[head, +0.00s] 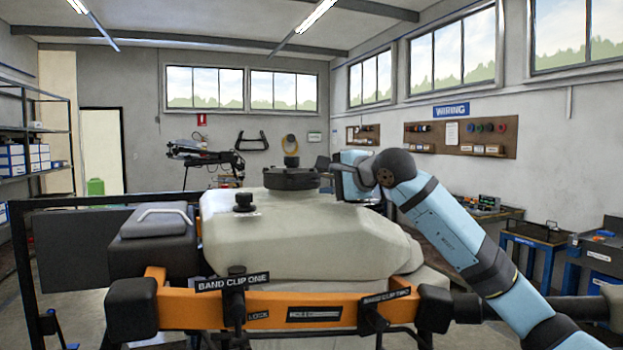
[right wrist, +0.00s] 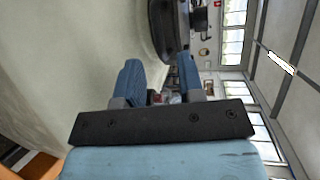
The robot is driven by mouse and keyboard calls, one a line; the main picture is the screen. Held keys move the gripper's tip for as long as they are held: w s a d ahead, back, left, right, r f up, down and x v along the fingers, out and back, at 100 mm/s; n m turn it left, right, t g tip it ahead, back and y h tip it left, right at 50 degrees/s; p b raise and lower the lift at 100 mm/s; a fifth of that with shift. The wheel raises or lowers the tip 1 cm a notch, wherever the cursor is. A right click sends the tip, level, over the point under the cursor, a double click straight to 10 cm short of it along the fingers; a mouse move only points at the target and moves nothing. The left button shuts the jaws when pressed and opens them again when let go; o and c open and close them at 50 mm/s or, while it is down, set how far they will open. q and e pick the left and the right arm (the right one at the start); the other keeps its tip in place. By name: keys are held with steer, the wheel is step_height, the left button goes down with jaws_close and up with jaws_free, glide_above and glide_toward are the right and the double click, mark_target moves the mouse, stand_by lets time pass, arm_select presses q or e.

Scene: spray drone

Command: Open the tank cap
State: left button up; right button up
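The tank (head: 310,235) is a large off-white body on an orange frame. The tank cap (head: 290,178) is a wide black disc on top of it with a small black knob above. My right gripper (head: 338,178) is just right of the cap, at about its height. In the right wrist view, my blue fingers (right wrist: 158,66) stand apart with nothing between them. The black cap (right wrist: 163,28) shows beyond the fingertips, and the pale tank (right wrist: 65,65) fills the left. I cannot tell whether a finger touches the cap. My left gripper is not in view.
A smaller black knob (head: 244,202) stands on the tank's front left. A black box with a handle (head: 165,217) is left of the tank. The orange frame bar (head: 290,308) with band clips runs across the front. Workbenches (head: 540,235) line the right wall.

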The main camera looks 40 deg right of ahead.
mark_target(313, 182)
steer(key=shift+p+x, duration=0.35)
steer(key=shift+x, duration=2.35)
jaws_close()
